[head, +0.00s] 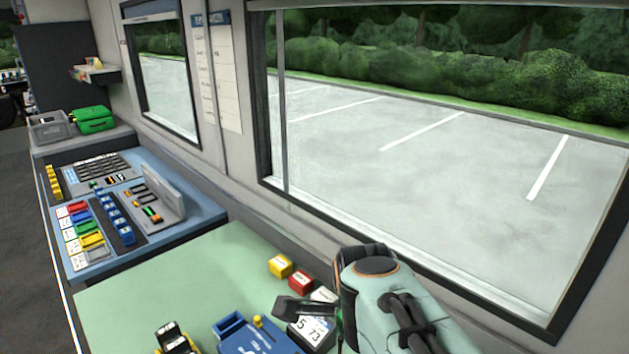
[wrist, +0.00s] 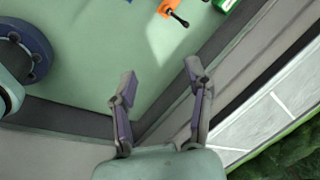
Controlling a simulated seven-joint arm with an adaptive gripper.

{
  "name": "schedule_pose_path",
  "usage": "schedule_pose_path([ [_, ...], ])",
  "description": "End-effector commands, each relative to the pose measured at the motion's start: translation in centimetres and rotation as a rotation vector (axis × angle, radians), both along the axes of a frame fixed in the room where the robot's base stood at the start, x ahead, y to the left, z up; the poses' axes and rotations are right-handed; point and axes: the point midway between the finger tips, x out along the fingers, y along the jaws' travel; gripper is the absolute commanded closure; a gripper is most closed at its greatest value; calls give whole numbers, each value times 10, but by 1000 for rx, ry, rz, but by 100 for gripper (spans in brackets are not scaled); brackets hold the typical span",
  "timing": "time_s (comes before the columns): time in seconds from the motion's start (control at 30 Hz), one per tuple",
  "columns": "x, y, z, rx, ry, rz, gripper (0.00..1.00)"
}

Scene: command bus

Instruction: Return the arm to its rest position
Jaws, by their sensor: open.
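In the wrist view, my gripper (wrist: 160,78) is open, with its two fingers apart and nothing between them. It hangs over the edge of the pale green worktop (wrist: 75,75), near the window side. In the head view, my pale arm (head: 385,300) is at the lower right, over the worktop's window-side edge.
Yellow (head: 280,266) and red (head: 300,281) blocks and a numbered display (head: 312,330) lie close to my arm. A blue device (head: 250,338) stands at the front. The window (head: 440,150) borders the right side. The worktop's left part is clear.

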Motion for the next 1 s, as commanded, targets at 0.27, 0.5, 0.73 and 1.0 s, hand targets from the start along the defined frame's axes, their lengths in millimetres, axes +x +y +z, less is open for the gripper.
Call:
schedule_pose_path([
  [0.27,-138,-33,-32,-62,160,847,49],
  [0.5,-172,-23,-54,-55,246,1441,49],
  [0.73,-172,-23,-53,-74,243,1547,49],
  [1.0,-172,-23,-53,-74,242,1542,49],
])
